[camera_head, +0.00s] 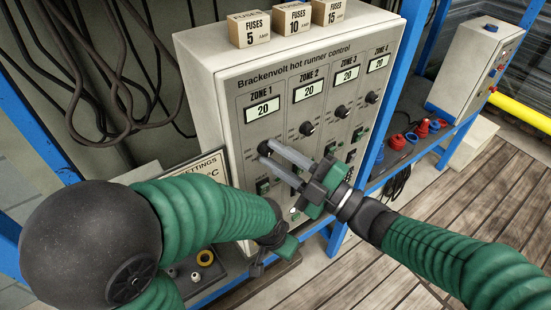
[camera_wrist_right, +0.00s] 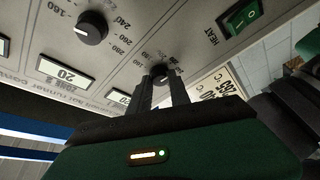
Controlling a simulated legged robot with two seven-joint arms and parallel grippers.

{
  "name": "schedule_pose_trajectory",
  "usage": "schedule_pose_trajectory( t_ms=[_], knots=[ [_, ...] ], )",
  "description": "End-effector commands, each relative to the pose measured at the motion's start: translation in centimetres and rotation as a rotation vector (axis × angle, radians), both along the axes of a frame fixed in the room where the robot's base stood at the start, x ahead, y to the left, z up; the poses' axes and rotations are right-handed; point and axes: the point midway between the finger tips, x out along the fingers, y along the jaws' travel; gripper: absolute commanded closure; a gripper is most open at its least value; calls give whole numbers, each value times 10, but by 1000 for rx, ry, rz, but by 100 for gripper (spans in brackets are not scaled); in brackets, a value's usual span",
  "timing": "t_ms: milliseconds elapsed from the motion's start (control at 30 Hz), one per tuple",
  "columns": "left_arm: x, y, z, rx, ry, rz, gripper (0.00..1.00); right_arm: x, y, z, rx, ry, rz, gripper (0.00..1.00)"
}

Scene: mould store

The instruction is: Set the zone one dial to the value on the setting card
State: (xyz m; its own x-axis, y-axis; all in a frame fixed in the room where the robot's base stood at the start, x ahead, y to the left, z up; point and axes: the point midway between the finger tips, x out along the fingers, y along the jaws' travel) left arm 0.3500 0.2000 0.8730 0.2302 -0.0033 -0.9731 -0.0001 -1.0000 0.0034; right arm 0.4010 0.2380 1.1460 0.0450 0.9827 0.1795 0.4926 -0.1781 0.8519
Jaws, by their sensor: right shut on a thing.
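The grey Brackenvolt control box (camera_head: 215,95) stands on the bench, with displays for four zones, each showing 20. My right gripper (camera_head: 268,151) is shut on the zone one dial (camera_wrist_right: 163,70), a black knob under the ZONE 1 display (camera_head: 263,109). In the right wrist view the fingers (camera_wrist_right: 162,84) are around the knob; its pointer is hidden. The setting card (camera_head: 205,170) leans left of the box, mostly behind my left arm; part of it shows upside down in the wrist view (camera_wrist_right: 220,82), its figures unclear. My left gripper (camera_head: 268,255) is low before the box; its jaws are unclear.
The zone two dial (camera_head: 307,128) and other dials sit to the right, with green heat switches (camera_head: 263,186) below. Fuse boxes (camera_head: 291,19) stand on top. A tray (camera_head: 208,272) with small rings is at lower left. A second box (camera_head: 468,60) stands right.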

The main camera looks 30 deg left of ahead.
Motion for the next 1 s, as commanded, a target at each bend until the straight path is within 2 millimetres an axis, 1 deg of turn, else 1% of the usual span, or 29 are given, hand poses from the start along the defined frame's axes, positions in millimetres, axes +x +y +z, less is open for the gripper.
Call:
schedule_pose_trajectory(
  t_ms=[33,300,500,700,1000],
  knots=[
    [0,0,-5,0,0,0,64,2,-2,-10,3,50,-6,100],
    [0,0,-14,0,0,0,64,0,-1,-12,92,266,-6,100],
    [0,0,-18,0,0,0,64,-1,0,-13,140,387,-6,100],
    [0,0,-20,0,0,0,64,-2,1,-13,171,462,-6,100],
    [0,0,-21,0,0,0,64,-3,1,-12,187,499,-6,100]
  ],
)
